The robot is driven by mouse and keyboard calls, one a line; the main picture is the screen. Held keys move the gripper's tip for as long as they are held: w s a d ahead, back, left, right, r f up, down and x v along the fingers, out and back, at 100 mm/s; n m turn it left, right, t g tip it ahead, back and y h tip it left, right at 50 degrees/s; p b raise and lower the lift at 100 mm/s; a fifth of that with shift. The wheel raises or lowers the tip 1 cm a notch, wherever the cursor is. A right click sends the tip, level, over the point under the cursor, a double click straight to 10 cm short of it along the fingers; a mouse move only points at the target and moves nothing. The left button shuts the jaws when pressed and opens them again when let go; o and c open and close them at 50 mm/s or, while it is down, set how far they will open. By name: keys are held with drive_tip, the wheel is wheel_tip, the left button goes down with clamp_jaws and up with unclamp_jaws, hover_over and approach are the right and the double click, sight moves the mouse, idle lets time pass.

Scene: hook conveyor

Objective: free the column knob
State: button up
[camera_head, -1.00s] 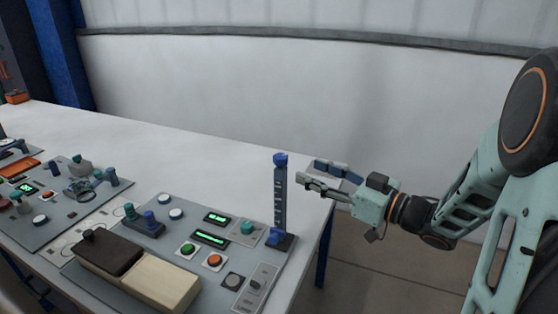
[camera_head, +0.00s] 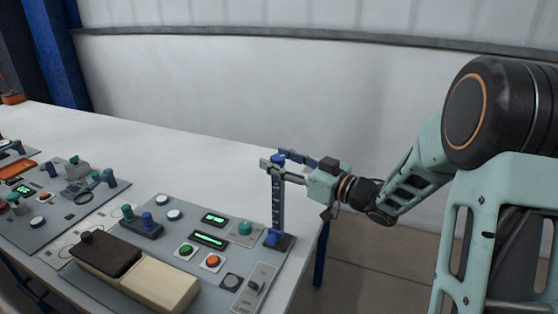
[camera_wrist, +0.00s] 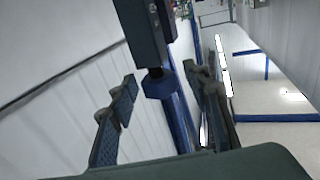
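A grey upright column (camera_head: 278,205) stands at the right end of the control panel, with a blue knob (camera_head: 278,160) on its top and a blue piece at its foot. My gripper (camera_head: 275,158) is open at the height of the knob, one finger on the near side and one on the far side. In the wrist view the knob (camera_wrist: 158,85) sits at the column's end between the two spread fingers. Gaps show on both sides, so the fingers do not appear to grip it. The near finger partly hides the knob in the head view.
The control panel (camera_head: 165,222) carries buttons, green displays, and a dark and cream block (camera_head: 160,282) at the front. Another panel (camera_head: 55,225) lies to the left. The white table (camera_head: 120,140) is clear behind the panels, and its right edge is close to the column.

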drive_tip(key=c, duration=1.1)
drive_tip(key=shift+w+d+r+n+g+y+p, duration=0.1)
drive_tip(key=shift+n+g+y+p, duration=0.55)
drive_tip(key=shift+g, duration=0.25)
drive_tip(key=shift+n+g+y+p, duration=0.4)
drive_tip(key=shift+n+g, duration=0.25)
drive_tip(key=shift+g, duration=0.25)
drive_tip(key=shift+n+g+y+p, duration=0.7)
drive_tip(key=shift+n+g, duration=1)
drive_tip(key=shift+g, duration=0.9)
drive_tip(key=o, duration=1.2)
